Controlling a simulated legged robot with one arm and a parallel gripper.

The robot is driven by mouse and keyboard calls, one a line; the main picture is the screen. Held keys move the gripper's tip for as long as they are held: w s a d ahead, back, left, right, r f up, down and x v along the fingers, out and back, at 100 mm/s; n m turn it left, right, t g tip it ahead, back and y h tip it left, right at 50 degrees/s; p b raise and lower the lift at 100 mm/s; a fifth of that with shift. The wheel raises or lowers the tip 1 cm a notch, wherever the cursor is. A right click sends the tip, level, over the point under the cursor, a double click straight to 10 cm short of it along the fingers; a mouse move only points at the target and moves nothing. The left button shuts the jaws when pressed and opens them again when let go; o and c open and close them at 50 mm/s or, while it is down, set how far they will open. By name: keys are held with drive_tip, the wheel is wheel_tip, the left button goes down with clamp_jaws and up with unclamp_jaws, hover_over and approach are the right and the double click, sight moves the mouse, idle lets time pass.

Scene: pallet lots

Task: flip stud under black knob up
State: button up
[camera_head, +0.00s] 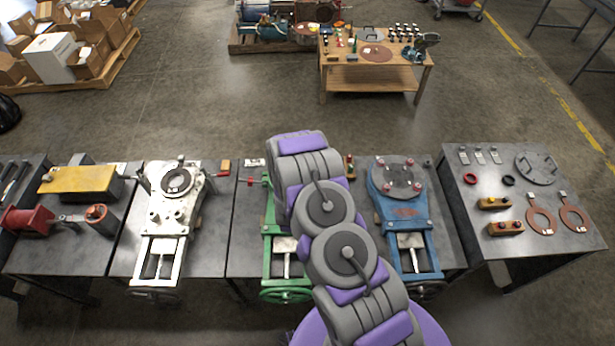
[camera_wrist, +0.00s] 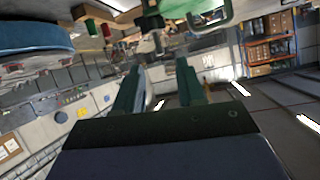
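My gripper (camera_wrist: 159,69) shows in the wrist view with its two dark green fingers apart and nothing between them. In the head view my arm covers the middle of the green valve, and the gripper itself is hidden. Small studs or knobs on the white valve (camera_head: 166,215) and the blue valve (camera_head: 405,212) are too small to read.
The right table (camera_head: 485,175) holds a grey flange (camera_head: 536,167), a red ring (camera_head: 470,178), a black ring (camera_head: 508,180), wooden blocks with knobs (camera_head: 494,203) and copper-coloured gaskets (camera_head: 541,221). Open floor separates these tables from a wooden table (camera_head: 375,75).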

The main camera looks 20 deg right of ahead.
drive_tip(key=v, duration=0.7)
drive_tip(key=shift+a+r, duration=0.1)
idle(0.4)
